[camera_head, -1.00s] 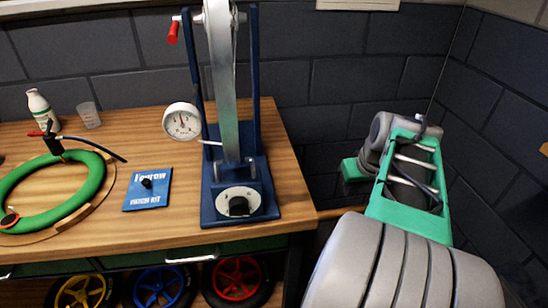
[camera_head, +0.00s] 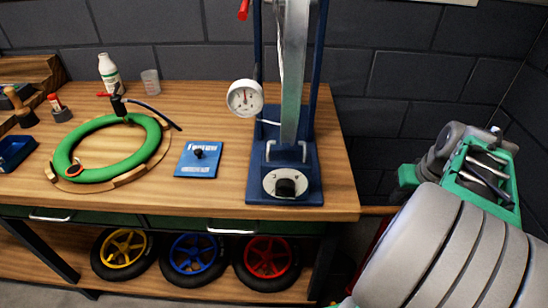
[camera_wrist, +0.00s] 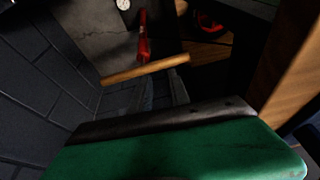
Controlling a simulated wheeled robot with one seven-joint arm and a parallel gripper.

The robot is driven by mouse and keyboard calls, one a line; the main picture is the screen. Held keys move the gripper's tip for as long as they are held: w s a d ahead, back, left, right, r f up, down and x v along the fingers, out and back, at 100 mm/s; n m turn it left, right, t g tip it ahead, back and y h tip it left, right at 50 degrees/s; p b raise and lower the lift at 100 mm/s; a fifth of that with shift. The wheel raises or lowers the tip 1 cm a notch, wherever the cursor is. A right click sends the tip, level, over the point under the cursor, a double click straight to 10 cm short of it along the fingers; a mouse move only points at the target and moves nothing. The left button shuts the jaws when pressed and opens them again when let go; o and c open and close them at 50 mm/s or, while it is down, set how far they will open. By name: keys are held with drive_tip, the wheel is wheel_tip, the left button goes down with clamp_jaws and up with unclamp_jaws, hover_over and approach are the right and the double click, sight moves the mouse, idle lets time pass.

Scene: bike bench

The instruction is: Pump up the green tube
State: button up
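The green tube (camera_head: 62,160) lies as a ring on a wooden holder on the bench at left. A black fitting with a red lever (camera_head: 117,100) stands at its far side, and a dark hose (camera_head: 155,115) runs from it to the right. A red upright body, apparently a floor pump (camera_wrist: 143,42), stands beyond my gripper in the wrist view. A wooden bar (camera_wrist: 145,70), likely its handle, also shows right of the bench in the head view (camera_head: 378,210). My gripper (camera_wrist: 160,92) shows two dim fingers apart, short of the bar; nothing is seen between them.
A blue wheel stand (camera_head: 255,185) with a round gauge (camera_head: 245,98) occupies the bench's right end. A blue patch kit (camera_head: 198,160), a white bottle (camera_head: 109,72) and a clear cup (camera_head: 150,82) are nearby. Several wheels (camera_head: 193,258) lie below. A brick wall (camera_head: 385,85) stands behind.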

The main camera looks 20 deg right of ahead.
drive_tip(key=shift+o, duration=1.4)
wheel_tip(320, 180, down, 7)
drive_tip(key=s+d+m+g+y, duration=0.1)
drive_tip(key=d, duration=0.1)
drive_tip(key=shift+s+d+r+y+p, duration=0.15)
drive_tip(key=shift+s+d+y+p, duration=0.1)
drive_tip(key=shift+d+y+p, duration=0.15)
drive_tip(key=shift+o, duration=0.9)
drive_tip(key=d+f, duration=0.1)
drive_tip(key=w+d+f+n+y, duration=0.1)
drive_tip(key=f, duration=0.1)
drive_tip(key=shift+w+n+y, duration=0.15)
drive_tip(key=shift+n+y, duration=0.15)
drive_tip(key=n+y, duration=0.1)
drive_tip(key=n, duration=1.7)
approach(381, 209)
drive_tip(key=f, duration=0.2)
drive_tip(key=x, duration=0.5)
drive_tip(key=b+x, duration=0.1)
drive_tip(key=x, duration=0.1)
drive_tip(key=shift+w+a, duration=0.25)
drive_tip(key=shift+a, duration=0.15)
